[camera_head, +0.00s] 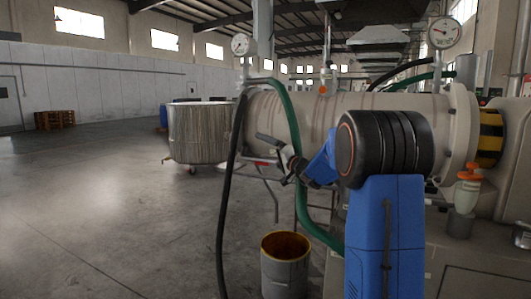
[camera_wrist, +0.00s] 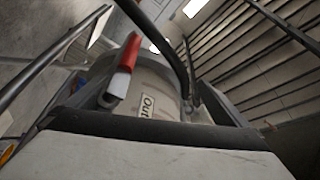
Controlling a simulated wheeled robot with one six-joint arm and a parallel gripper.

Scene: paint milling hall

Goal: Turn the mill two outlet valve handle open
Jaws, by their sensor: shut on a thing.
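The outlet valve handle (camera_wrist: 128,58) shows in the wrist view as a red lever with a pale grey lower part, left of a white label reading "Out" (camera_wrist: 147,105). In the head view my gripper (camera_head: 286,164) is at the near left end of the horizontal mill cylinder (camera_head: 330,112), beyond my blue arm. It is shut on the handle. The contact between fingers and handle is not clear in either view. A small red piece shows just left of the gripper in the head view, too small to identify surely. My wrist hides part of the cylinder.
A green hose (camera_head: 287,105) and a black hose (camera_head: 228,190) hang close to my gripper. An open drum (camera_head: 285,272) stands on the floor below. A large steel vat (camera_head: 199,135) stands behind at left. The floor at left is free.

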